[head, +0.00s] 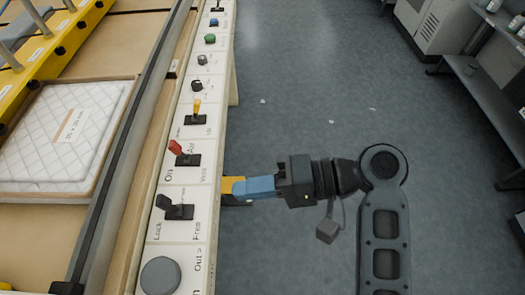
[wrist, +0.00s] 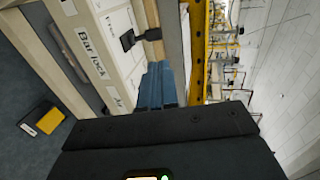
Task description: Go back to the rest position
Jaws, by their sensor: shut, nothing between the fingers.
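My gripper (head: 238,187) reaches left in the head view, its blue fingers close together at the right edge of the white control panel (head: 172,226). In the wrist view the blue fingers of my gripper (wrist: 158,88) are together, with nothing seen between them. The panel carries a black lever (head: 176,209), a red lever (head: 184,155), a yellow lever (head: 196,112) and a round grey knob (head: 160,277). The fingertips look apart from the levers; whether they touch the panel's edge I cannot tell.
A quilted white pad (head: 60,135) lies in a frame left of the panel, below a yellow beam (head: 45,62). A yellow and black object (wrist: 42,118) is low beside the panel. Grey shelving (head: 490,85) and a cabinet (head: 432,22) stand right. Open floor (head: 310,90) lies between.

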